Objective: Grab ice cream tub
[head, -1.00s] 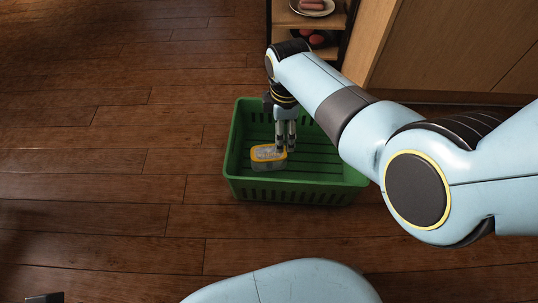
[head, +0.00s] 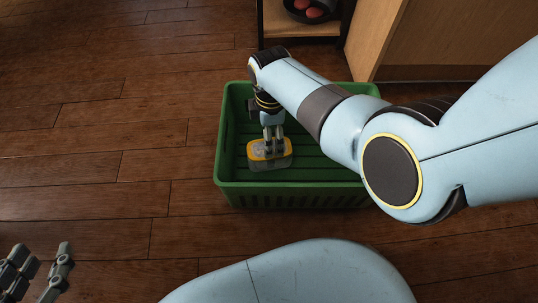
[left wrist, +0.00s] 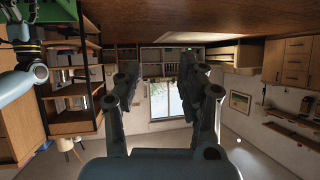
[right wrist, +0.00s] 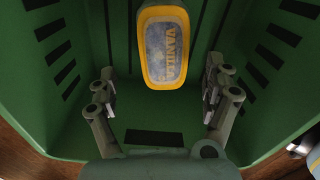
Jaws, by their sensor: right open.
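The ice cream tub (head: 270,151) has a yellow-rimmed lid and stands inside the green crate (head: 300,186), in its left part. My right gripper (head: 273,141) reaches down into the crate, at the tub's back edge in the head view. In the right wrist view the right gripper (right wrist: 162,90) is open, its fingers apart with nothing between the tips. My left gripper (head: 40,270) is open and empty at the lower left, far from the crate; it also shows in the left wrist view (left wrist: 160,80).
The crate's walls (right wrist: 55,65) rise close around my right gripper. A wooden cabinet (head: 420,45) and a dark shelf with a bowl of red items (head: 312,10) stand behind the crate. The wooden floor (head: 100,130) to the left is clear.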

